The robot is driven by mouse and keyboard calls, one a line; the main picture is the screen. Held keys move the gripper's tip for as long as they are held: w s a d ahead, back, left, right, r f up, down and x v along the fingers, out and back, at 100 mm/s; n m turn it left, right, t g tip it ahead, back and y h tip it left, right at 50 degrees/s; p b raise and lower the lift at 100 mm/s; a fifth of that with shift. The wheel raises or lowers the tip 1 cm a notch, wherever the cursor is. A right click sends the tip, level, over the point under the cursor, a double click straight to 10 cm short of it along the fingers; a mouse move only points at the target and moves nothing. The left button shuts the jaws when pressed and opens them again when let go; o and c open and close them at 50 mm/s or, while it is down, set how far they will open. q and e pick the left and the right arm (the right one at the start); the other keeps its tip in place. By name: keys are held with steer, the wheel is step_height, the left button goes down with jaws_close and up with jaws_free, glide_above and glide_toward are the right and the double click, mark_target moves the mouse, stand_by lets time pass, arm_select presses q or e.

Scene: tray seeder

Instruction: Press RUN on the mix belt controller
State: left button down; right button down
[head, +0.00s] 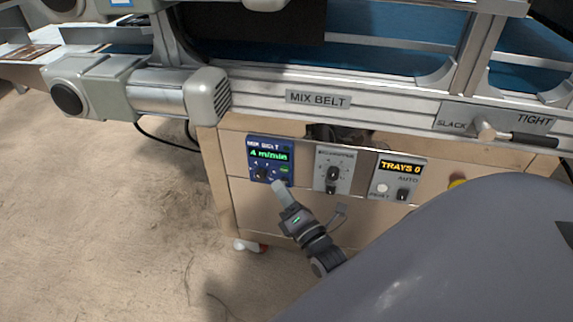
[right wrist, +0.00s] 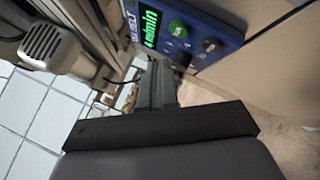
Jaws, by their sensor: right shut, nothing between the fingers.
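The mix belt controller (head: 250,172) is a blue box on the cabinet front, with a green display reading 4 m/min. A green button (head: 285,169) sits at its right under the display; its label is too small to read. The controller (right wrist: 222,30) also shows in the right wrist view, with the green button (right wrist: 178,28) and dark knobs. My right gripper (head: 279,186) is shut and empty, its tips at the controller's lower edge in the picture, below the green button. In the right wrist view the shut fingers (right wrist: 159,72) appear beside the box; contact cannot be told. My left gripper is out of view.
A grey knob panel (head: 322,180) and a TRAYS 0 panel (head: 399,178) stand to the controller's right. The MIX BELT rail (head: 375,107) and a motor (head: 160,95) overhang above. A slack/tight lever (head: 520,138) is at right. Open floor (head: 100,220) lies at left.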

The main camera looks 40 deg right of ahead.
mark_target(285, 169)
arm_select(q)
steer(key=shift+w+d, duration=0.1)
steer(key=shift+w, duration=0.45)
arm_select(e)
steer(key=shift+w+d, duration=0.75)
steer(key=shift+d, duration=0.05)
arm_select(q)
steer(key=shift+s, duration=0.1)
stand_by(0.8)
arm_select(e)
steer(key=shift+w+d, duration=0.25)
steer(key=shift+d, duration=0.1)
